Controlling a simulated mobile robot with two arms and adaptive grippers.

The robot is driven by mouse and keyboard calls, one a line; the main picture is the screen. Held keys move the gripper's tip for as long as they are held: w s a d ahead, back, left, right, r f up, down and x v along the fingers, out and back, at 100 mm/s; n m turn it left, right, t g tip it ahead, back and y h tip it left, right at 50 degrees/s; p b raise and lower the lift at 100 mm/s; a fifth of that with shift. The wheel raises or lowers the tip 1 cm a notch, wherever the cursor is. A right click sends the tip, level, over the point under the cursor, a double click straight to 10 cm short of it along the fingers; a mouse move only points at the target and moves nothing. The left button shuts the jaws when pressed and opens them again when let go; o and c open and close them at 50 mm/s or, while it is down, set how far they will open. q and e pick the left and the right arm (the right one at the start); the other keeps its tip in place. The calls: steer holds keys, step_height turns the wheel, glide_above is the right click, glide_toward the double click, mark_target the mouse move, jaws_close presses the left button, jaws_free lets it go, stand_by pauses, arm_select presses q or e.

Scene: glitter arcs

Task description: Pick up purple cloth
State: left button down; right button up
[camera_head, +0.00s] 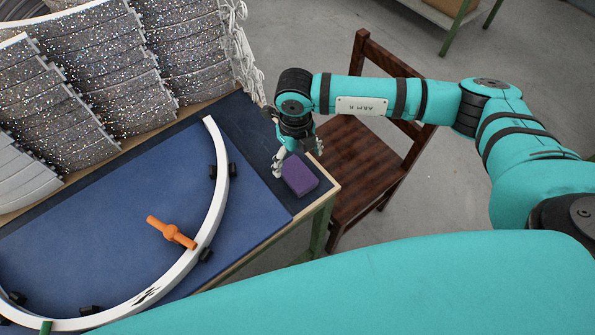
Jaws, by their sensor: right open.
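The purple cloth (299,176) is a small, folded, block-like pad. It lies on the dark right-hand strip of the work table, near the table's right corner. My right gripper (297,162) is open and points down at the cloth's far edge. One finger is at the left of the cloth and the other is beyond its far right side. I cannot tell whether the fingers touch it. My left gripper is out of the picture.
A white curved arc frame (217,190) with black clamps lies on the blue mat (110,230). An orange-handled tool (171,232) is at the arc. Racks of glittery arc pieces (95,75) stand behind. A wooden chair (350,165) stands close to the table's right edge.

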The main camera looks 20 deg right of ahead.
mark_target(297, 173)
steer(key=shift+f, duration=0.55)
steer(key=shift+s+f+p, duration=0.1)
steer(key=shift+f+p, duration=0.3)
step_height(297, 173, down, 4)
steer(key=shift+s+r+p, duration=0.15)
steer(key=shift+r+p, duration=0.05)
steer(key=shift+p, duration=0.45)
steer(key=shift+f, duration=0.45)
steer(key=c, duration=1.1)
steer(key=shift+r, duration=0.2)
